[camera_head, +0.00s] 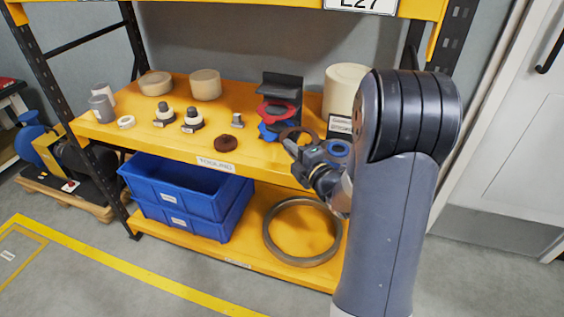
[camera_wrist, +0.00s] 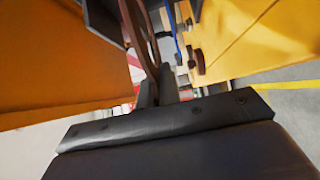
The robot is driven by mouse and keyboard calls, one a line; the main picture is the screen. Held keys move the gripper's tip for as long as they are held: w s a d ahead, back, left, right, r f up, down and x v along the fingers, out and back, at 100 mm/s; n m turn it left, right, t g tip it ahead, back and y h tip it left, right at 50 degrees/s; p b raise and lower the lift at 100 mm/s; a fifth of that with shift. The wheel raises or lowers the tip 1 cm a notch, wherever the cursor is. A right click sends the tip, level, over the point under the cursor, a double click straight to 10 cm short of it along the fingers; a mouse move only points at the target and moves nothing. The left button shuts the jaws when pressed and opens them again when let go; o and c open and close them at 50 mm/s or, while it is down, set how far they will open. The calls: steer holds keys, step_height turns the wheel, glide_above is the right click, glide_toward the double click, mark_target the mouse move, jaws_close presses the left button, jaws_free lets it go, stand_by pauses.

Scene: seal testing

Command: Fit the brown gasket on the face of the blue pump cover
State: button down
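The brown gasket (camera_head: 297,130) is a thin ring in front of the black stand in the head view. My gripper (camera_head: 290,146) is shut on its lower edge. In the wrist view the gasket (camera_wrist: 138,32) stands nearly edge-on, rising from between the fingers of my gripper (camera_wrist: 152,88). The blue pump cover (camera_head: 267,132) is partly seen low at the black stand, left of the gasket. In the wrist view a thin blue edge (camera_wrist: 174,32), likely the cover, shows apart from the gasket on its right. Much of the cover's face is hidden.
The black stand (camera_head: 281,83) also bears a red part (camera_head: 277,110) above the blue cover. A dark brown lump (camera_head: 225,143) and a small grey fitting (camera_head: 238,119) lie to the left on the yellow shelf (camera_head: 190,148). A cream cylinder (camera_head: 345,85) stands behind, right.

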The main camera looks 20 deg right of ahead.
steer(key=m+h+b, duration=0.1)
steer(key=h+b, duration=0.1)
steer(key=b, duration=0.7)
glide_above(330, 161)
steer(key=shift+w+a+r, duration=0.35)
steer(key=shift+a, duration=0.1)
steer(key=shift+s+d+r+t+b, duration=0.25)
steer(key=shift+d+t+b, duration=0.1)
steer(key=shift+d, duration=0.15)
steer(key=shift+f+b, duration=1.05)
steer(key=shift+f, duration=0.75)
steer(key=shift+f+b, duration=0.25)
steer(key=shift+b, duration=0.25)
steer(key=c, duration=1.6)
jaws_free()
steer(key=shift+o, duration=0.2)
steer(key=shift+f, duration=0.1)
